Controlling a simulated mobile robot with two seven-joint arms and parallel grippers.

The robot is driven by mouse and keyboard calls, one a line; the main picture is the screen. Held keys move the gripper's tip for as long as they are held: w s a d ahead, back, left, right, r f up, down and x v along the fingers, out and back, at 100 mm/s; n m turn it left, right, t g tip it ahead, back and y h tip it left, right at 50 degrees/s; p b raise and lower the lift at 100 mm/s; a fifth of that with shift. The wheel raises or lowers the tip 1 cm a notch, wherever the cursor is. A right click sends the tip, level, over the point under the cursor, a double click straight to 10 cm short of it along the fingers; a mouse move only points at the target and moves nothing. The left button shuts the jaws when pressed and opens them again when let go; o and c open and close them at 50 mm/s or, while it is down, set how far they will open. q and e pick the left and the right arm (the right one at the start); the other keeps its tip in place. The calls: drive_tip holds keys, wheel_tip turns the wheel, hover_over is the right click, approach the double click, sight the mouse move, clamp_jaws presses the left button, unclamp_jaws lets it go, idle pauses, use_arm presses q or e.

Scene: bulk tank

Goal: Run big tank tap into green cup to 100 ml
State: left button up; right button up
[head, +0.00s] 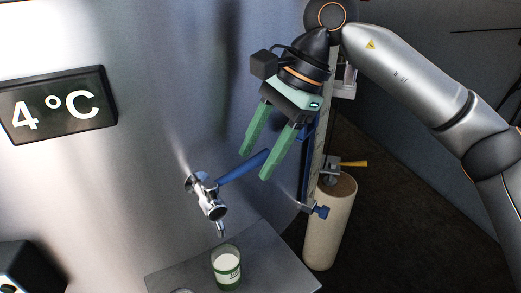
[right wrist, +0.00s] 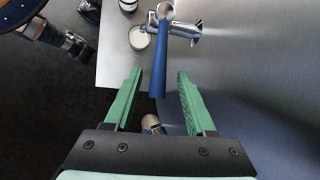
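The tap (head: 207,196) sticks out of the big steel tank (head: 140,150), and its blue handle (head: 240,168) points to the right. The clear cup with green markings (head: 227,270) stands upright below the spout and holds white liquid. I cannot read its level or make out a stream. My right gripper (head: 255,165) is open at the handle's outer end. In the right wrist view, the handle's end (right wrist: 158,85) shows between the two green fingers (right wrist: 160,72), apart from both. The round white top of a cup (right wrist: 138,38) shows beside the tap there. My left gripper is not in view.
The cup stands on a grey metal shelf (head: 265,258). A display reading 4 °C (head: 57,105) is on the tank. Right of the tap are an upright gauge with a blue fitting (head: 318,211), a beige cylinder (head: 330,230) and a yellow lever (head: 352,164).

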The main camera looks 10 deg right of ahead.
drive_tip(key=p+v, duration=0.2)
drive_tip(key=v, duration=1)
drive_tip(key=shift+r, duration=0.2)
